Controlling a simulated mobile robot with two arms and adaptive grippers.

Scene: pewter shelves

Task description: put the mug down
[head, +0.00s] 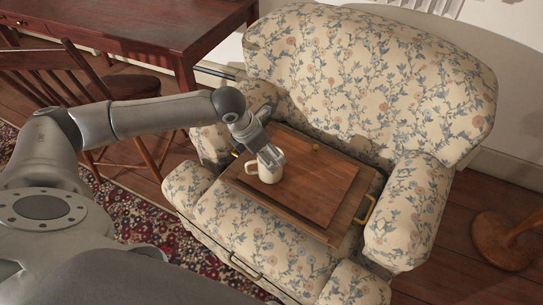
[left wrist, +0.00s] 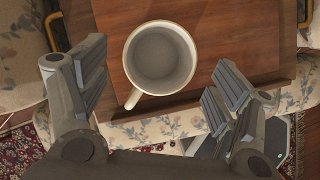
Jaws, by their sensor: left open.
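A cream mug (head: 264,172) stands upright on a flat brown wooden board (head: 318,190), which lies on a wooden tray (head: 345,222) on the seat of a floral armchair. In the left wrist view the mug (left wrist: 160,62) is seen from above, empty, with its handle toward the lower left. My left gripper (head: 270,156) is at the mug, partly covering its top in the head view. In the left wrist view its fingers are spread wide, one on each side of the mug, with gaps between them and it. My right gripper is in neither view.
The armchair's (head: 370,75) back and arms rise around the tray. Brass handles (head: 369,208) stick out at the tray's sides. The board right of the mug is clear. A wooden chair (head: 75,75) and desk (head: 130,30) stand at left.

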